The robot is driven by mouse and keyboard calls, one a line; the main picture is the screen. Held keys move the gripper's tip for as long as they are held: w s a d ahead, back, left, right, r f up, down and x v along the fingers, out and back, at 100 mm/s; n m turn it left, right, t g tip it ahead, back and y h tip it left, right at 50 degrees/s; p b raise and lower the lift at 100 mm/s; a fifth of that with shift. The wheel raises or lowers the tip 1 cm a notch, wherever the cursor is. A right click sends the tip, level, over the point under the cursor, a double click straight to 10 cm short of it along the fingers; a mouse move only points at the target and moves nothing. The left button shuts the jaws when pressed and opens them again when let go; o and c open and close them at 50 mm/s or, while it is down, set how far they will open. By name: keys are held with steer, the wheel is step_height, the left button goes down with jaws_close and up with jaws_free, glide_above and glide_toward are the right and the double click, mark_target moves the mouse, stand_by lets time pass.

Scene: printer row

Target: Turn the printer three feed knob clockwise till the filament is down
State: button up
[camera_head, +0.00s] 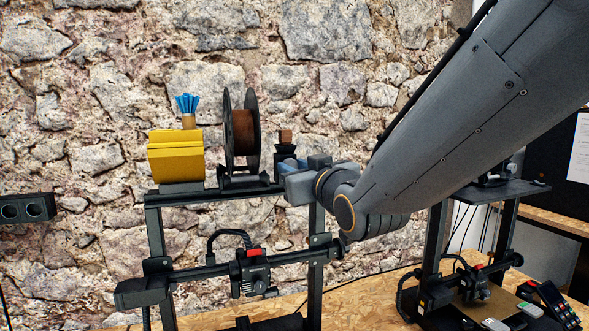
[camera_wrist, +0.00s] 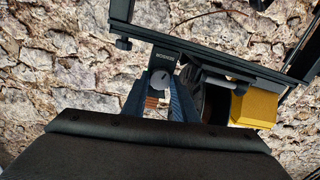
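The near printer (camera_head: 154,240) is a black frame with a brown filament spool (camera_head: 243,132) on its top bar. A small dark feeder (camera_head: 286,158) stands right of the spool, partly hidden by my gripper. In the wrist view a round grey knob (camera_wrist: 161,79) sits on a black labelled block (camera_wrist: 163,63). My gripper (camera_head: 290,172) is at the feeder; in the wrist view its two fingers (camera_wrist: 160,88) stand on either side of the knob, apart. I cannot tell whether they touch it. The label is unreadable, and the filament's end is hidden.
A yellow box (camera_head: 176,160) and a cup of blue sticks (camera_head: 188,108) sit left of the spool. The print head (camera_head: 252,268) hangs on the lower crossbar. Another printer (camera_head: 436,250) and a card terminal (camera_head: 556,303) stand at right. A stone wall is behind.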

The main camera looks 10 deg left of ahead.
steer(key=shift+f+m+b, duration=0.1)
steer(key=shift+m+b, duration=0.25)
steer(key=shift+m, duration=0.05)
steer(key=shift+c, duration=0.5)
steer(key=shift+a+f+m+t+h+b, duration=0.15)
steer(key=shift+m+t+b, duration=0.1)
steer(key=shift+m+b, duration=3.65)
steer(key=shift+d+r+m+t+h+b, duration=0.2)
steer(key=shift+m+b, duration=2.05)
steer(key=shift+m, duration=3.15)
steer(key=o, duration=1.1)
steer(key=shift+c, duration=0.2)
